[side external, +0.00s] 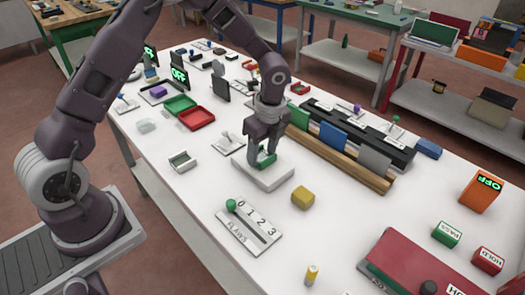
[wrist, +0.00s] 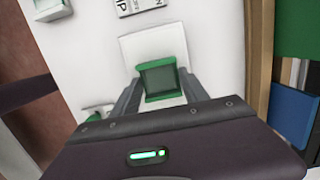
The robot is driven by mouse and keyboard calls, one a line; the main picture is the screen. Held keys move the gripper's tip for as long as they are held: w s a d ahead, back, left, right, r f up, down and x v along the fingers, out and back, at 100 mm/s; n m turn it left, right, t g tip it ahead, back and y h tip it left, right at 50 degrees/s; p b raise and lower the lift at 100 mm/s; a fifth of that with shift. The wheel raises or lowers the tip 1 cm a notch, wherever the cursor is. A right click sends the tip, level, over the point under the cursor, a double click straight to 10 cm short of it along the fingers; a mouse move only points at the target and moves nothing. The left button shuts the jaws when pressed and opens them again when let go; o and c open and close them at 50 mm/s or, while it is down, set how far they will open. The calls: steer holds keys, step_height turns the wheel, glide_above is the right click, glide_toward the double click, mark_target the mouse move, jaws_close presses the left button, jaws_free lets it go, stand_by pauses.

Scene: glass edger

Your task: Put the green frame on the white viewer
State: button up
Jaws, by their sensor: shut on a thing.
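The green frame (side external: 267,157) is held between the fingers of my gripper (side external: 262,152), low over the white viewer (side external: 264,178). The viewer is a flat white block on the table. In the wrist view the frame (wrist: 163,64) is a small green-rimmed square with a dark green middle, gripped at its sides by my gripper (wrist: 160,80). The white viewer (wrist: 135,46) lies behind it there, and the frame covers its lower middle part. I cannot tell whether the frame touches the viewer. My fingers hide part of the frame in the side view.
A wooden rail (side external: 340,159) with green, blue and grey panels runs along the right of the viewer. A yellow block (side external: 303,197) and a FLAWS slider board (side external: 249,226) lie nearer the front.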

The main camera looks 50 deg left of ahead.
mark_target(267, 158)
steer(key=shift+f, duration=0.2)
steer(key=o, duration=1.4)
steer(key=shift+r, duration=0.1)
step_height(267, 158, up, 12)
steer(key=d, duration=0.2)
steer(key=s+r+n+t, duration=0.2)
steer(key=s+r+n, duration=0.5)
steer(key=s+r, duration=0.35)
steer(key=s+n+t, duration=0.1)
steer(key=s+n, duration=0.2)
steer(key=s, duration=0.2)
steer(key=s+n+t+h, duration=0.1)
steer(key=s+n, duration=0.3)
steer(key=s, duration=0.1)
steer(key=s+n+t, duration=0.1)
steer(key=s+n, duration=0.3)
steer(key=s, duration=0.2)
steer(key=shift+d+r+t+h, duration=0.2)
steer(key=shift+r+t+h, duration=0.1)
steer(key=shift+r+h, duration=0.1)
